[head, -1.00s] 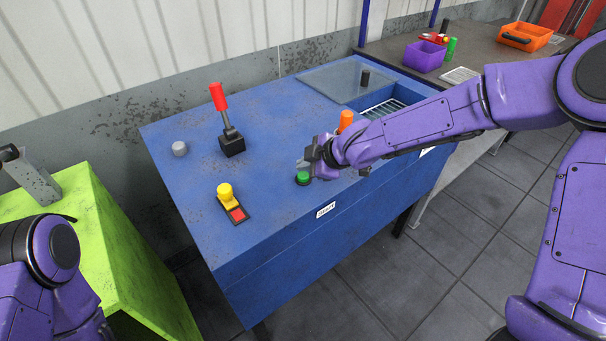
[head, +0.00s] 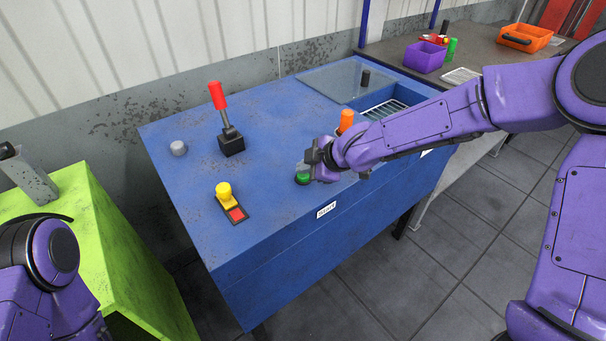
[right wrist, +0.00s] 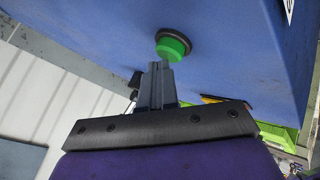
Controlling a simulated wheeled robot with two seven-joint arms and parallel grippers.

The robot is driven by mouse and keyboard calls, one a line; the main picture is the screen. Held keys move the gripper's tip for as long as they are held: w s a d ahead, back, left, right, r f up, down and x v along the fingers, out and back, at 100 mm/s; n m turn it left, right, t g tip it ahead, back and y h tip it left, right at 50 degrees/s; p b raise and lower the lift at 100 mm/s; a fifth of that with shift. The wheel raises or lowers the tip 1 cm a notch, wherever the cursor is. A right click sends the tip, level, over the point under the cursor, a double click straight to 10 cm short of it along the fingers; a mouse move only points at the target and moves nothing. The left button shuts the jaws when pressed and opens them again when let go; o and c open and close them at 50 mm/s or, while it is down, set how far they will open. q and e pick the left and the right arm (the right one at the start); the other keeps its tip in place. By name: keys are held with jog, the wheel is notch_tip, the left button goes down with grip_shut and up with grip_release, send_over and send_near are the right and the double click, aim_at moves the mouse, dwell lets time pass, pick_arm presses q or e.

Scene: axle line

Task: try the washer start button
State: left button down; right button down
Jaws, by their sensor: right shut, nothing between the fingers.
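The green button (head: 302,179) in a dark ring is on top of the blue washer cabinet (head: 270,235), above a small white label (head: 326,210) that seems to read START. My right gripper (head: 304,168) is shut and empty, with its fingertips right at the button, partly covering it in the head view. In the right wrist view the green button (right wrist: 172,46) shows just beyond the closed fingertips (right wrist: 161,66). I cannot tell whether they touch it. My left arm shows at the lower left, but its gripper is out of view.
On the cabinet are a red-handled lever (head: 230,140), a yellow knob with red patch (head: 226,194), a grey knob (head: 178,148) and an orange knob (head: 346,120) near my right gripper. A glass-lidded basin (head: 350,78) lies behind. A green stand (head: 100,230) is left.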

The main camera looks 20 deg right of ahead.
aim_at(306, 176)
jog(key=shift+f+b, duration=0.3)
jog(key=shift+f, duration=0.05)
jog(key=shift+r, duration=0.1)
dwell(0.4)
jog(key=shift+r+p, duration=0.9)
notch_tip(306, 176, up, 5)
jog(key=p, duration=0.5)
jog(key=shift+r, duration=0.1)
